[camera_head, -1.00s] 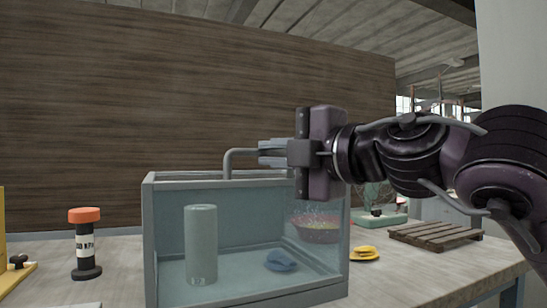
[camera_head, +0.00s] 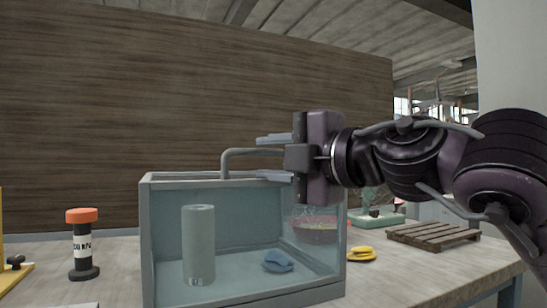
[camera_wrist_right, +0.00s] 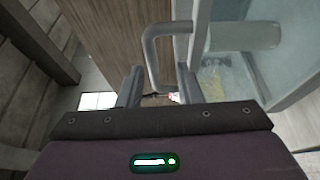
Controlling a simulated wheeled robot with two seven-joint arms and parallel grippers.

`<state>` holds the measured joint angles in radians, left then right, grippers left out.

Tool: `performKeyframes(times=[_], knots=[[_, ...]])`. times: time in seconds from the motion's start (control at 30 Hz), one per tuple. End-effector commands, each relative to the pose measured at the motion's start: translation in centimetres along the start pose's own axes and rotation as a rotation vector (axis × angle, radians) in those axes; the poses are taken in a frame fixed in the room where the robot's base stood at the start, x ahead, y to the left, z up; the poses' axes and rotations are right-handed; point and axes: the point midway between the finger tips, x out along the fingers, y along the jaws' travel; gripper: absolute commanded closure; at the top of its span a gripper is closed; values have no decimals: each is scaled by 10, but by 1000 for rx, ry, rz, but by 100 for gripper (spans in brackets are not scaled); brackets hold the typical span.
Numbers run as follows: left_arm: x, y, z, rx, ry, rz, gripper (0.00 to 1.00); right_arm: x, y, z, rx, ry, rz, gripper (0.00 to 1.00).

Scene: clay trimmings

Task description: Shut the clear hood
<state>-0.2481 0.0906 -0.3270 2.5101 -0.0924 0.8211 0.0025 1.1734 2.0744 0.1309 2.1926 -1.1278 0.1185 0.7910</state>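The clear hood (camera_head: 245,186) is a grey-framed box with see-through panels on the table. Its bent grey handle (camera_head: 226,160) rises at the top. My right gripper (camera_head: 272,157) is at the handle, coming from the right. Its two fingers are spread apart, one above and one below the handle bar. In the right wrist view the handle (camera_wrist_right: 150,55) reaches between the open fingers (camera_wrist_right: 158,88). From these views I cannot tell whether the hood is fully shut. My left gripper is not in view.
Through the panels show a grey-green cylinder (camera_head: 199,245), a blue lump (camera_head: 278,261) and a pinkish bowl (camera_head: 316,232). An orange-capped black post (camera_head: 82,245) stands left. A yellow item (camera_head: 361,254) and a wooden pallet (camera_head: 433,234) lie right.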

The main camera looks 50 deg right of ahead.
Motion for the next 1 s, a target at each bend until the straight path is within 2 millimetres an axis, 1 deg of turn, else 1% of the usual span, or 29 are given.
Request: performKeyframes(times=[0.07, 0.17, 0.4, 0.5, 0.6, 0.73, 1.0], knots=[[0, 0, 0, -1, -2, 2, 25, -2, 1, 0, 0, 0, 3, 68], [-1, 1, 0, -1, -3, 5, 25, -10, 2, 0, 0, 1, 6, 68], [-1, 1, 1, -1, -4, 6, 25, -51, 1, 0, -1, 0, 6, 68], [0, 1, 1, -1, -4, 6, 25, -66, 1, 0, -1, -1, 5, 68], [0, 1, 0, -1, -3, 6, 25, -74, 0, 0, 0, -1, 1, 68], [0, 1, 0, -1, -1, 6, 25, -79, 0, 0, 0, -1, 0, 68], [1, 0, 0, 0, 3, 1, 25, -79, 0, 0, 0, -1, -1, 68]])
